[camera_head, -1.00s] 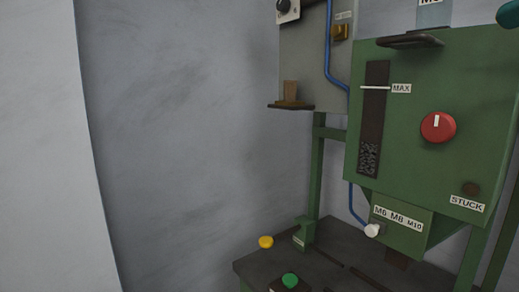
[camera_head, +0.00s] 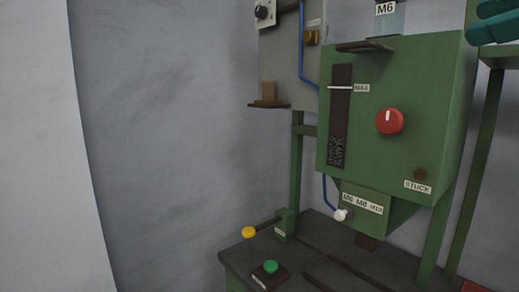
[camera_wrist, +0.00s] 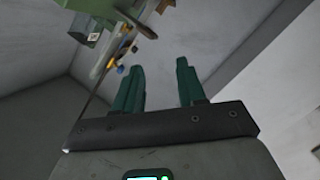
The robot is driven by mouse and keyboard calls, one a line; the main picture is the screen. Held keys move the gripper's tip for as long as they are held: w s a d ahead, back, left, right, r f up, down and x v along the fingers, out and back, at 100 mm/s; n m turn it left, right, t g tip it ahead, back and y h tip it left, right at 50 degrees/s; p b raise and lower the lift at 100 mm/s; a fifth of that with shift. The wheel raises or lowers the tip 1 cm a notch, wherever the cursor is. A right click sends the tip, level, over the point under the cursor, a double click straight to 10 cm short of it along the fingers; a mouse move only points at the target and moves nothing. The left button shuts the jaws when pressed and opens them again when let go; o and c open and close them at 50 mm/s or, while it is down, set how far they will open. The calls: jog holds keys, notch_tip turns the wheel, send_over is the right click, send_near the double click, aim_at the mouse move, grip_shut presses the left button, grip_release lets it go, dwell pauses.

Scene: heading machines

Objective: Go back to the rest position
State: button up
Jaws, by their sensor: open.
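My gripper (camera_wrist: 159,70) is open and empty, its two teal fingers standing apart in the wrist view. In the head view a part of its teal fingers (camera_head: 495,22) shows at the top right corner, in front of the wall and right of the green machine (camera_head: 425,85). The rest of my arm is out of that view. The gripper does not appear to touch anything.
The machine bears a red knob (camera_head: 390,121), a MAX level window and a STUCK label. Below is a dark table (camera_head: 325,265) with a yellow button (camera_head: 249,232) and a green button (camera_head: 271,266). A grey panel (camera_head: 290,65) hangs behind. Bare wall fills the left.

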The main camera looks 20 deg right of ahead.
jog(key=w+d+f+m+y, duration=0.1)
jog(key=w+d+f+m, duration=0.15)
jog(key=w+f, duration=0.4)
jog(key=w+d+f+m, duration=0.2)
jog(key=w+f+m, duration=0.15)
jog(key=f, duration=0.65)
jog(key=a+f+m+g, duration=0.2)
jog(key=a+f, duration=0.1)
jog(key=f, duration=0.9)
jog(key=a+f+m+g, duration=0.1)
jog(key=a+f+g, duration=0.15)
jog(key=f, duration=0.85)
jog(key=a+f+m+g, duration=0.2)
jog(key=a+f, duration=0.2)
jog(key=f, duration=0.8)
jog(key=s+a+f+g, duration=0.3)
jog(key=s+f, duration=0.4)
jog(key=f, duration=0.1)
jog(key=s+a+f+g, duration=0.2)
jog(key=s+a+f, duration=0.1)
jog(key=s+f, duration=0.5)
jog(key=s+f+g+h, duration=0.2)
jog(key=s+f, duration=0.5)
jog(key=s, duration=0.4)
jog(key=shift+f+g, duration=0.25)
jog(key=shift+g, duration=0.6)
